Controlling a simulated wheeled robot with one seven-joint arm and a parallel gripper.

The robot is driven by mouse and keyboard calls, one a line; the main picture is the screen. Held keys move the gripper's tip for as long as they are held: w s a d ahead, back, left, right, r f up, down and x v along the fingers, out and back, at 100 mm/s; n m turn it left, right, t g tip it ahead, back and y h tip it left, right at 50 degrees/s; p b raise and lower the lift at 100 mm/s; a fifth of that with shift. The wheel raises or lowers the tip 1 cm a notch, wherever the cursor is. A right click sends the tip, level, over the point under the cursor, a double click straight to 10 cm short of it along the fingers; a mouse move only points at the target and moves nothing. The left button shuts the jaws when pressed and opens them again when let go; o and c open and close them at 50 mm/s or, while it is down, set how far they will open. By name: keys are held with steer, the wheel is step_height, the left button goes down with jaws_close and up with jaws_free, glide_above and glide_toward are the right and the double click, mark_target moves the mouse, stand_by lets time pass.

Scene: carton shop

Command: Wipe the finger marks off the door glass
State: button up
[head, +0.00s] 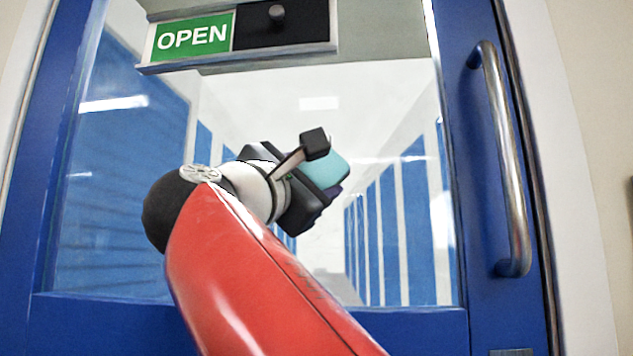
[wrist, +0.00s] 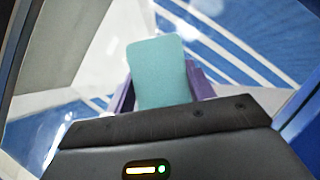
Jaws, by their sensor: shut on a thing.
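The door glass (head: 385,130) fills the blue door frame in front of me, with a white corridor and blue panels seen through it. My gripper (head: 328,190) is in front of the middle of the glass, shut on a light teal pad (head: 328,168). The pad also shows in the wrist view (wrist: 160,72), between the purple fingers (wrist: 163,95). I cannot tell whether the pad touches the glass. No finger marks can be made out for certain; pale streaks and bright patches on the glass may be reflections. My arm hides part of the lower glass.
A green OPEN sign (head: 192,37) with a dark sliding knob (head: 277,14) sits in a holder across the upper glass. A long metal pull handle (head: 505,160) stands out from the right side of the door. The glass right of my gripper is clear.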

steer(key=shift+a+r+p, duration=0.75)
steer(key=shift+a+p, duration=0.7)
steer(key=shift+a, duration=2.65)
steer(key=shift+d+b, duration=1.7)
steer(key=shift+d, duration=2.45)
steer(key=s+b, duration=0.1)
steer(key=s, duration=0.5)
steer(key=shift+a, duration=0.35)
steer(key=shift+s+a+b, duration=0.1)
steer(key=shift+s+b, duration=0.45)
steer(key=shift+s, duration=0.95)
